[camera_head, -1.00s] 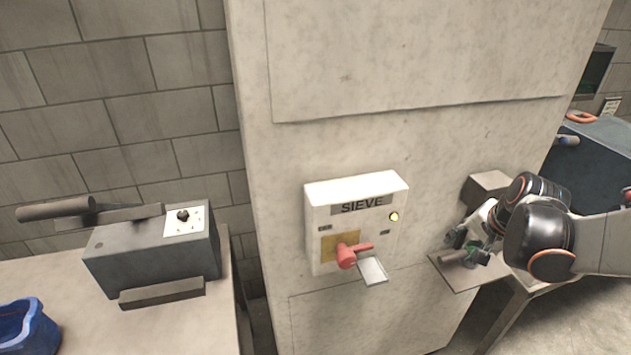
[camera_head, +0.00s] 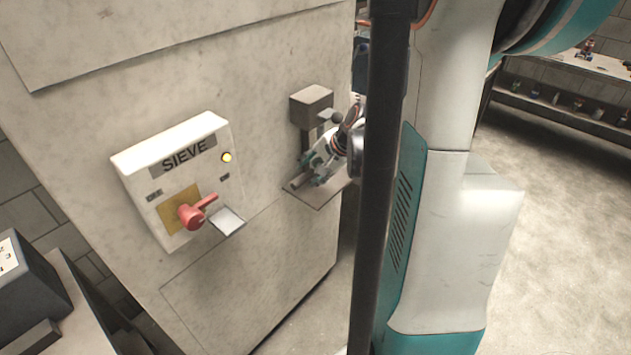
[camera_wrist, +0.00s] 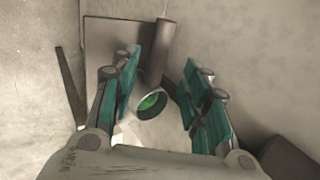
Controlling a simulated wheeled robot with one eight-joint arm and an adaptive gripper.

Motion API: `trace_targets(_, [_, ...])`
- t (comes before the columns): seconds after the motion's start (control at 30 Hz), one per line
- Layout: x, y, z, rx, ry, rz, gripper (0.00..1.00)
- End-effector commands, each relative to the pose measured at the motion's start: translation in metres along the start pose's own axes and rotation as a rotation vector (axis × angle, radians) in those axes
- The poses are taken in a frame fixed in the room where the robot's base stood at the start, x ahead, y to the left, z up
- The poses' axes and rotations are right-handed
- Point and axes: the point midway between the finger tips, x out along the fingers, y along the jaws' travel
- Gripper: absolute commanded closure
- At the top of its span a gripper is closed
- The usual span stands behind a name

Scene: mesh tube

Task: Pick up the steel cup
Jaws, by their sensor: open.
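The steel cup shows in the wrist view as a round grey rim (camera_wrist: 137,111) around a green inside, facing the camera. It lies between the teal finger pads of my gripper (camera_wrist: 160,76), with gaps on both sides. The gripper is open and holds nothing. In the head view, my gripper (camera_head: 316,172) is at a small shelf (camera_head: 318,198) on the pale machine. A grey cylinder end (camera_head: 297,182) shows by the fingers there; I cannot tell for sure if it is the cup.
A dark cylinder (camera_wrist: 162,48) stands just beyond the cup in the wrist view. A grey box fixture (camera_head: 311,103) juts out above the shelf. The SIEVE panel (camera_head: 178,180) with a red handle (camera_head: 193,213) is to the left. Open floor (camera_head: 560,220) lies at right.

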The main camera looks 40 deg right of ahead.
Motion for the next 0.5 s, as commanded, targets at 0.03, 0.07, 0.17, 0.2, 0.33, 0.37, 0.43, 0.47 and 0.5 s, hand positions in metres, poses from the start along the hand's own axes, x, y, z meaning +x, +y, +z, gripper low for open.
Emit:
trace_targets(0.03, [0.005, 0.000, 0.000, -0.001, 0.000, 0.000, 0.58])
trace_targets(0.07, [0.006, 0.000, 0.000, -0.001, 0.000, 0.000, 0.58])
trace_targets(0.17, [0.009, 0.000, 0.000, -0.001, 0.000, 0.000, 0.58])
trace_targets(0.2, [0.011, 0.001, -0.001, 0.000, 0.000, 0.000, 0.58])
trace_targets(0.33, [0.026, 0.004, -0.004, 0.000, 0.000, 0.000, 0.58])
trace_targets(0.37, [0.031, 0.005, -0.005, 0.000, 0.000, 0.000, 0.58])
trace_targets(0.43, [0.042, 0.006, -0.007, 0.000, 0.000, -0.001, 0.58])
trace_targets(0.47, [0.046, 0.006, -0.006, -0.001, 0.000, -0.001, 0.58])
trace_targets(0.5, [0.051, 0.005, -0.006, -0.002, 0.000, -0.001, 0.58])
